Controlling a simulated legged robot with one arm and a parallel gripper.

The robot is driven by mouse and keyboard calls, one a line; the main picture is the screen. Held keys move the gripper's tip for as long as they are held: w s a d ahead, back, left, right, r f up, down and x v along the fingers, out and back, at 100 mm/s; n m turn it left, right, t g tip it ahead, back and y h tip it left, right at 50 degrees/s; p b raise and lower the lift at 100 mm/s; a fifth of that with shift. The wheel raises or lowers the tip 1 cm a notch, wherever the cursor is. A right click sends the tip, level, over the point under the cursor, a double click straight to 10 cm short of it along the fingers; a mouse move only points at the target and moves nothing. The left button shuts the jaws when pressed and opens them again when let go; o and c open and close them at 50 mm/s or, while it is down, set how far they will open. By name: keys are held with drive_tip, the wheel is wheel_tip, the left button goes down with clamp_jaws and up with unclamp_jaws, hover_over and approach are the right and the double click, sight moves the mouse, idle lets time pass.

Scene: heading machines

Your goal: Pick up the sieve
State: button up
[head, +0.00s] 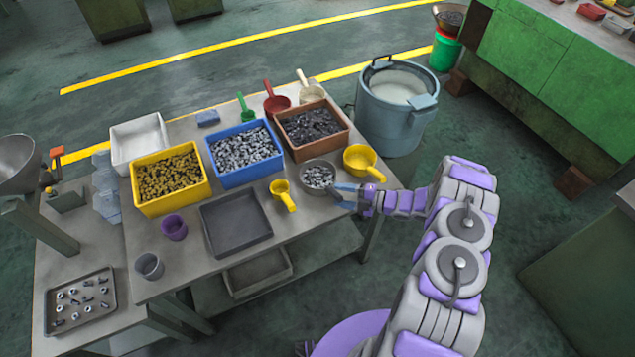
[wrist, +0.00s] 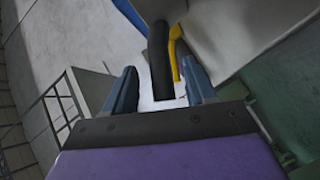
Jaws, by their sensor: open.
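The sieve (head: 318,175) is a round grey metal pan holding small metal parts. It sits at the front right of the table, beside the yellow scoops. My gripper (head: 345,192) is just right of it, at the table's edge, with its blue fingers pointing toward the sieve. In the wrist view, my gripper (wrist: 160,80) has its two blue fingers apart. A dark handle (wrist: 160,65), apparently the sieve's, lies between them with gaps on both sides. The sieve's far side and the contact with its handle are not clear in the head view.
A yellow scoop (head: 362,161) stands just behind my gripper, and another yellow scoop (head: 283,194) lies left of the sieve. A brown bin (head: 325,141) and a blue bin (head: 268,176) stand close behind. A large blue tub (head: 392,125) stands on the floor beyond.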

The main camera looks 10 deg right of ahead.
sight(332, 192)
drive_tip(key=shift+w+a+f+b, duration=0.35)
drive_tip(key=shift+w+a+f, duration=0.3)
drive_tip(key=shift+w+a, duration=0.4)
drive_tip(key=shift+w, duration=0.15)
drive_tip(key=shift+a, duration=0.7)
drive_tip(key=shift+c, duration=1.2)
drive_tip(key=shift+d, duration=0.4)
drive_tip(key=c, duration=0.6)
clamp_jaws()
drive_tip(key=shift+a, duration=0.2)
